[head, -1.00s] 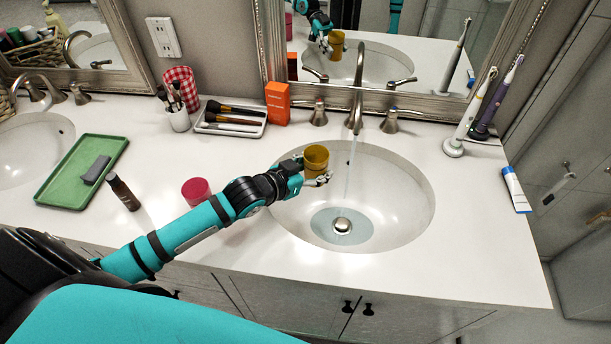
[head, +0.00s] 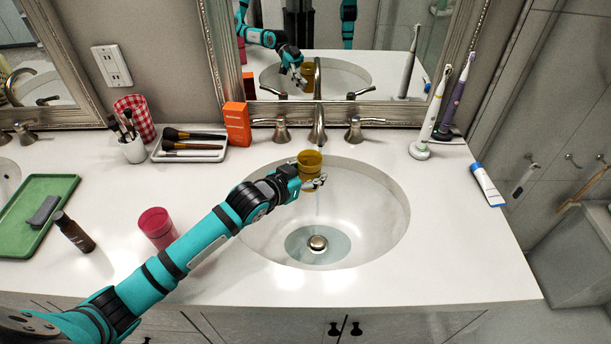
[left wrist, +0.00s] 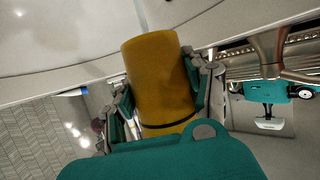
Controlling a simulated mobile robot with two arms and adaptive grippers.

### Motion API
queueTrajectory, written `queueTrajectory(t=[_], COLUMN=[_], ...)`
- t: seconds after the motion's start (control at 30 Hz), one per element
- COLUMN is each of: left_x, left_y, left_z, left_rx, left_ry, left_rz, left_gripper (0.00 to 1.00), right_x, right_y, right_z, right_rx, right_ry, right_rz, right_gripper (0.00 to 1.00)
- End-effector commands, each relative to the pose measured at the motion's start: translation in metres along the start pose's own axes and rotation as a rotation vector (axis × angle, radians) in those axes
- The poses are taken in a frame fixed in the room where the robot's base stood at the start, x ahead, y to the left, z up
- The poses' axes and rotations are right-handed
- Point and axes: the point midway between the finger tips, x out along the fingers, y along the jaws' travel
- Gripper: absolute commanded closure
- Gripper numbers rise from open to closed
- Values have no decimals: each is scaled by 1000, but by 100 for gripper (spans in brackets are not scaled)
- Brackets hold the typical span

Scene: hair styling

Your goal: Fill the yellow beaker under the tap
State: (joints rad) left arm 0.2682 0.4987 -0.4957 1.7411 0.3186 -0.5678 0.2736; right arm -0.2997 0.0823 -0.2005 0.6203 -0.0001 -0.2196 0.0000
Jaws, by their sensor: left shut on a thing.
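The yellow beaker (head: 310,161) is upright above the sink bowl, with its rim just below and slightly left of the spout of the chrome tap (head: 318,124). My left gripper (head: 313,183) is shut on the beaker. In the left wrist view the beaker (left wrist: 160,75) sits between its two fingers. A faint thin streak of water shows below the beaker, over the sink (head: 372,222). I cannot tell whether water enters the beaker, and its inside level is hidden. My right gripper is in neither current view.
A pink cup (head: 157,226) stands beside my left forearm. An orange box (head: 237,124), a brush tray (head: 190,148) and a red checked cup (head: 137,115) stand behind. Toothbrushes (head: 433,115) and a tube (head: 487,184) are at right. The counter's front right is clear.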

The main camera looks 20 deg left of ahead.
Motion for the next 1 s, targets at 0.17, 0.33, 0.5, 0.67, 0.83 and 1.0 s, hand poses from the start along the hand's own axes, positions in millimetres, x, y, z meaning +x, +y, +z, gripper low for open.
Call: queueTrajectory(t=[0.17, 0.33, 0.5, 0.67, 0.83, 1.0], left_x=[0, 0, 2, 8, 17, 19], left_y=[0, 0, 0, 1, 3, 3], left_z=[0, 0, -1, -4, -8, -8], left_rx=[0, 0, 0, -1, -1, 0], left_ry=[1, 1, 1, 3, 2, 1], left_rz=[0, 0, 0, 0, 1, 0], left_gripper=[81, 81, 81, 81, 81, 81], right_x=[0, 0, 0, 1, 2, 2], right_y=[-1, -2, -4, -4, -4, -4], right_z=[0, -1, -1, -1, -1, -1], right_rx=[0, 0, 1, 1, 2, 2], right_ry=[0, 1, 1, 1, 1, 0], right_rz=[-1, -2, -4, -5, -4, -4], right_gripper=[100, 100, 100, 100, 100, 100])
